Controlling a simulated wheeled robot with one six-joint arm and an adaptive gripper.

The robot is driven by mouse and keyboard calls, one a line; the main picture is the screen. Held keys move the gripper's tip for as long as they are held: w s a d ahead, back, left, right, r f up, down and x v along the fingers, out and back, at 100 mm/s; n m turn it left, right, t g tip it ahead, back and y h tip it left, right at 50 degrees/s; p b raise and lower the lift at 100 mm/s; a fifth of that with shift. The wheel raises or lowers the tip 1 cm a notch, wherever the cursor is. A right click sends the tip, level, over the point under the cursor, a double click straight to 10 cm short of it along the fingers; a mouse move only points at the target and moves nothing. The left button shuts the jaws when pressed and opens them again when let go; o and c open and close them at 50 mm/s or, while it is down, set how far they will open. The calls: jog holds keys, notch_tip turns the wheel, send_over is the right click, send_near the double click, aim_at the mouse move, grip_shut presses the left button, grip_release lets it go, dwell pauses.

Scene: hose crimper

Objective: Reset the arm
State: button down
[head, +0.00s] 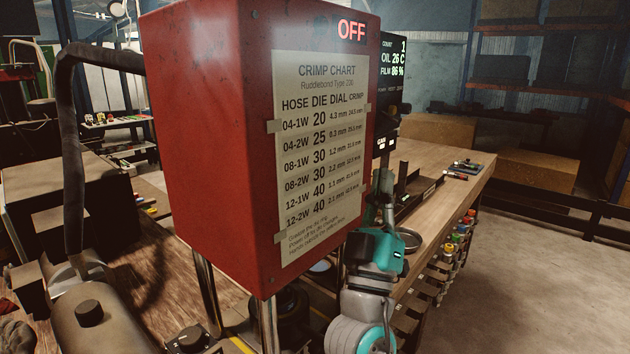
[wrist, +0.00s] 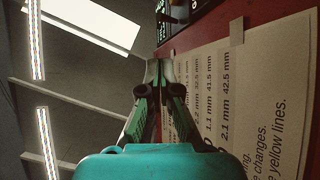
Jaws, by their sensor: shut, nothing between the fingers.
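My arm shows in the head view at the lower middle, to the right of the red crimper housing (head: 220,150). My gripper (head: 387,180) points up beside the housing's right edge. In the wrist view my gripper (wrist: 159,66) is shut, with its fingertips together and nothing between them. The housing's red face (wrist: 225,32) and the crimp chart (wrist: 235,90) lie close to the right of the fingers in that view. I cannot tell the exact gap. The housing's sign reads OFF (head: 351,30).
A dark display (head: 393,62) stands behind the housing. A wooden bench (head: 440,160) runs back to the right, with a round dish (head: 409,239) and small tools on it. A thick hose (head: 70,150) hangs at the left. The floor (head: 530,270) at the right is clear.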

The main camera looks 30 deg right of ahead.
jog(key=s+a+f+n+t+y, duration=0.1)
jog(key=s+a+f+n+y, duration=0.15)
jog(key=f+y, duration=0.55)
jog(key=s+a+f+n+y, duration=0.1)
jog(key=a+f+n+y, duration=0.25)
jog(key=f, duration=0.95)
jog(key=s+a+f+n+t+y, duration=0.15)
jog(key=a+f+y, duration=0.3)
jog(key=f, duration=0.55)
jog(key=s+a+f+m+g+y, duration=0.1)
jog(key=s+f, duration=0.3)
jog(key=s, duration=0.5)
jog(key=s+a+f+m+g+y, duration=0.1)
jog(key=s+f, duration=0.4)
jog(key=s, duration=0.5)
jog(key=s+a+f+m+g+y, duration=0.2)
jog(key=s+f+g, duration=0.2)
jog(key=s, duration=0.6)
jog(key=shift+f+g, duration=0.35)
jog(key=shift+f, duration=0.1)
